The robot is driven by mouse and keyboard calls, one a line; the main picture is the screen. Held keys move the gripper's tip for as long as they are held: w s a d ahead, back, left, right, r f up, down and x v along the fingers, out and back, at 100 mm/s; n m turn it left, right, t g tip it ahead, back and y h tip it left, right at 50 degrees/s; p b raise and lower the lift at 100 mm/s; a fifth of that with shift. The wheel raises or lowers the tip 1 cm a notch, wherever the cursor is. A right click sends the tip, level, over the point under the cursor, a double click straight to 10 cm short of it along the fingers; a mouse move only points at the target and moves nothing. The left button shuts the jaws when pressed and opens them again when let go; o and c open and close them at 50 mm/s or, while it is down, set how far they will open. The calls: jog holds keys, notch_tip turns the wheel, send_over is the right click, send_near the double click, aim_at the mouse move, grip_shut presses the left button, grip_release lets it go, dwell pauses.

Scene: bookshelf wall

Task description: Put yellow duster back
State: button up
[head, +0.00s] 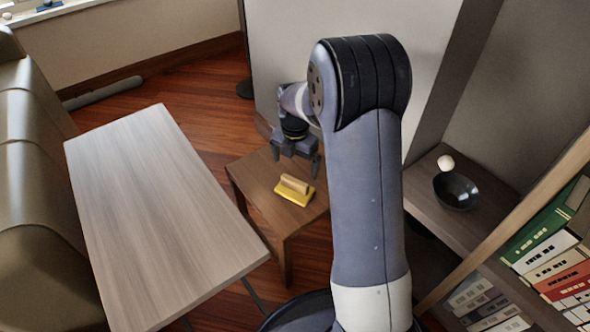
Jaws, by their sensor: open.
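The yellow duster (292,193) lies on a small brown wooden side table (258,189). It has a flat yellow base and a tan, block-like handle on top. My gripper (296,170) is open and empty, pointing down above the side table. In the head view its fingers appear just behind and above the duster, apart from it as far as I can tell. My arm hides the right part of the side table.
A long grey-wood table (160,215) stands left, beside a beige sofa (35,180). At right, a low shelf (425,200) holds a dark bowl (456,192) and a small white ball (446,162). Binders (550,255) fill the bookshelf at lower right. Some floor (175,85) is clear behind the tables.

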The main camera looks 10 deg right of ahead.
aim_at(295, 180)
jog(key=shift+r+p, duration=0.5)
jog(key=shift+r, duration=1.6)
